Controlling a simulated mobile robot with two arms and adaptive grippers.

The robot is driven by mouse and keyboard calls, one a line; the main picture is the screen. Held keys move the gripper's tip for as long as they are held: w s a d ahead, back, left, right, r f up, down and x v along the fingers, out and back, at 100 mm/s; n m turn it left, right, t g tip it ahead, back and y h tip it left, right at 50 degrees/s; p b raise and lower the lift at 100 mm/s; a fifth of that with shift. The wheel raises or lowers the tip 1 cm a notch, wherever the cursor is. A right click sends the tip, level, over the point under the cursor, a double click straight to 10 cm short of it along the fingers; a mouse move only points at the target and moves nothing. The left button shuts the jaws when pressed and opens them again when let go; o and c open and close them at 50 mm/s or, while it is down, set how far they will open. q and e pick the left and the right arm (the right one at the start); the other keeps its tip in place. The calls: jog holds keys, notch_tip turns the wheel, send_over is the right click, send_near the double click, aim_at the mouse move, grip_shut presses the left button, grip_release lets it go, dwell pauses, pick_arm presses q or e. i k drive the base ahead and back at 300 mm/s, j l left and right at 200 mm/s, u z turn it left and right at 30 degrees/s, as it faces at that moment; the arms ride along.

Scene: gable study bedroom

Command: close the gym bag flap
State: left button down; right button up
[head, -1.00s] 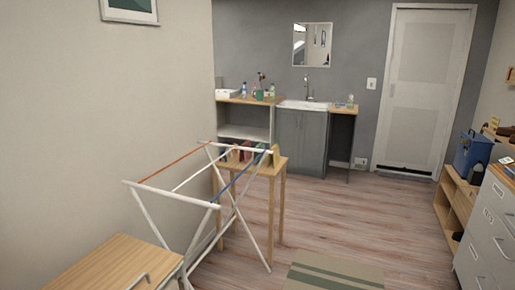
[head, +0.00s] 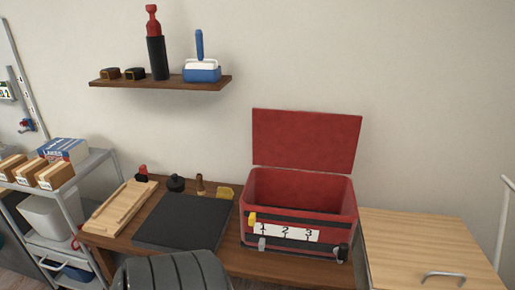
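The red gym bag (head: 298,222) stands on a brown wooden desk against the wall in the head view. Its red flap (head: 306,140) is raised nearly upright behind the opening, so the bag is open. The front carries a black band, a white label with the numbers 1, 2 and 3, and a small yellow piece at its left end. The inside looks red and empty, though its floor is partly hidden. Neither of my grippers is in view.
A dark flat panel (head: 184,222) and a wooden tray (head: 122,207) lie left of the bag. A dark rounded chair back (head: 172,272) stands in front. A wall shelf (head: 160,84) hangs above left. A lower wooden cabinet top (head: 418,240) is clear on the right.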

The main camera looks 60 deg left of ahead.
aim_at(323, 142)
jog(key=u, duration=1.75)
jog(key=i+j, duration=0.1)
